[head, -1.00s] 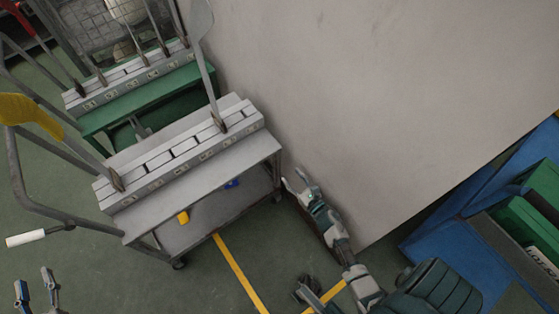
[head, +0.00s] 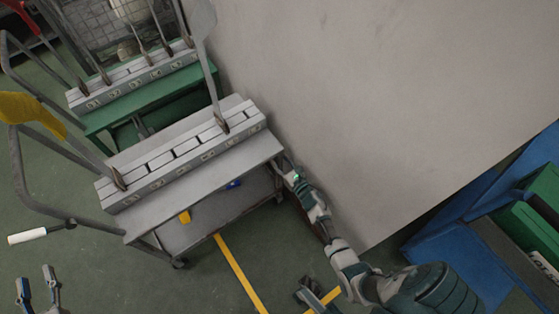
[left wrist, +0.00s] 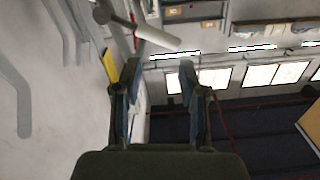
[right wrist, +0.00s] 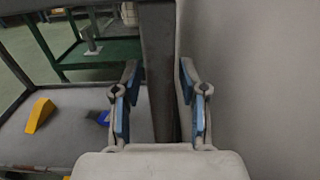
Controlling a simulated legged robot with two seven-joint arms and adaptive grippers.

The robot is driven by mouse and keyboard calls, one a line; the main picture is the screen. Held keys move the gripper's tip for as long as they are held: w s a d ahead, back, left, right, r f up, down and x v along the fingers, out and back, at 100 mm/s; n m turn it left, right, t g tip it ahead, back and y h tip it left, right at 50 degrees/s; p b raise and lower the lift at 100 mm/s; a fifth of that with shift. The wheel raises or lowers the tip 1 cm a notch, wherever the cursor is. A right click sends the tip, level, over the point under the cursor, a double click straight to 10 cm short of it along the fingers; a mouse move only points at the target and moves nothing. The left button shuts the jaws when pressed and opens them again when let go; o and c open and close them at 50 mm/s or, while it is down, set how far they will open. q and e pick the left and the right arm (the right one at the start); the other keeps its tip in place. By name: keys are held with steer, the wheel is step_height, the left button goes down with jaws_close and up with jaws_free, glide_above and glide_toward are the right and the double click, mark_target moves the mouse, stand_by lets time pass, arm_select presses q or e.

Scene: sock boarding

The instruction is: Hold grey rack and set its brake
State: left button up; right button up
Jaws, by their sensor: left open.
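The grey rack (head: 190,205) stands left of centre in the head view, with a slotted grey block (head: 180,160) on top. A lever with a white grip (head: 27,237) sticks out at its left end; I cannot tell for sure that it is the brake. It also shows in the left wrist view (left wrist: 155,37). My left gripper (head: 38,283) is open and empty, below and apart from that grip. My right gripper (head: 286,172) is at the rack's right end. In the right wrist view, a grey upright (right wrist: 160,80) stands between its open fingers; contact is unclear.
A green rack (head: 145,100) with a similar block stands behind. A large pale panel (head: 380,100) fills the right side, close to my right gripper. A yellow wedge (right wrist: 40,115) and a blue piece (right wrist: 102,118) lie on the lower shelf. Open green floor lies in front.

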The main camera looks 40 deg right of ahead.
jaws_close()
arm_select(q)
jaws_close()
steer(key=shift+s+r+m+t+h, duration=0.1)
steer(key=shift+m+t+h, duration=0.8)
steer(key=shift+m+h, duration=1.05)
steer(key=shift+s+r+m+t+h, duration=0.1)
steer(key=shift+m+t+h, duration=0.8)
steer(key=shift+m+h, duration=1.05)
steer(key=shift+w+m+y, duration=0.1)
steer(key=shift+m+y, duration=0.2)
steer(key=shift+y, duration=0.2)
